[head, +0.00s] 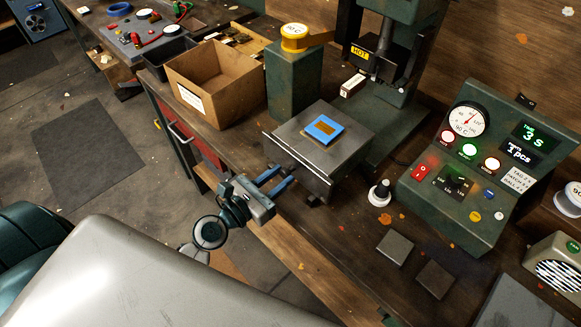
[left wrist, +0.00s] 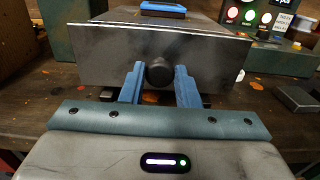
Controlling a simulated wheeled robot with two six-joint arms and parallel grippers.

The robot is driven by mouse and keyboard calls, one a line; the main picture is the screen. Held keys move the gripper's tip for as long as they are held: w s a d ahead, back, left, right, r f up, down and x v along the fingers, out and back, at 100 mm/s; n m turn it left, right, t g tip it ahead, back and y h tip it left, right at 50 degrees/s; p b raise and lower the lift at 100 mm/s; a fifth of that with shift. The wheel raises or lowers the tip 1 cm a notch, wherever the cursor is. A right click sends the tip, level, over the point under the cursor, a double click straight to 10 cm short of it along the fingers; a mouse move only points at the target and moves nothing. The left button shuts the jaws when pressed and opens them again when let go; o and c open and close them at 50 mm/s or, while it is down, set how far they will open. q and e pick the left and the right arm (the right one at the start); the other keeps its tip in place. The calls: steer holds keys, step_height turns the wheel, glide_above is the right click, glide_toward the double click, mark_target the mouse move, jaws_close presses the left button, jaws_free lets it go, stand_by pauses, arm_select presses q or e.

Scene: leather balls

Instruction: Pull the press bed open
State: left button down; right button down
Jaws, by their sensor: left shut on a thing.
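The press bed (head: 307,158) is a grey metal slab, pulled out in front of the green press (head: 385,115). A blue square frame with a brown patch (head: 324,129) lies on its top. In the left wrist view the bed's front face (left wrist: 110,60) fills the upper middle, with a dark round knob (left wrist: 159,72) on it. My left gripper (left wrist: 159,85) has its blue fingers on both sides of the knob, shut on it. In the head view my left gripper (head: 277,178) is at the bed's front left side. My right gripper is not in view.
A control console (head: 480,165) stands right.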

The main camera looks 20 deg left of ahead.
arm_select(q)
steer(key=shift+s+a, duration=0.2)
steer(key=shift+s, duration=0.2)
steer(key=c, duration=1.1)
jaws_free()
steer(key=shift+s+a+f+b, duration=0.2)
steer(key=shift+s+b, duration=0.1)
steer(key=shift+s, duration=0.2)
steer(key=b+v, duration=0.5)
steer(key=v, duration=0.4)
steer(key=shift+s+r+b, duration=0.2)
steer(key=shift+s+b, duration=0.15)
steer(key=shift+s, duration=0.05)
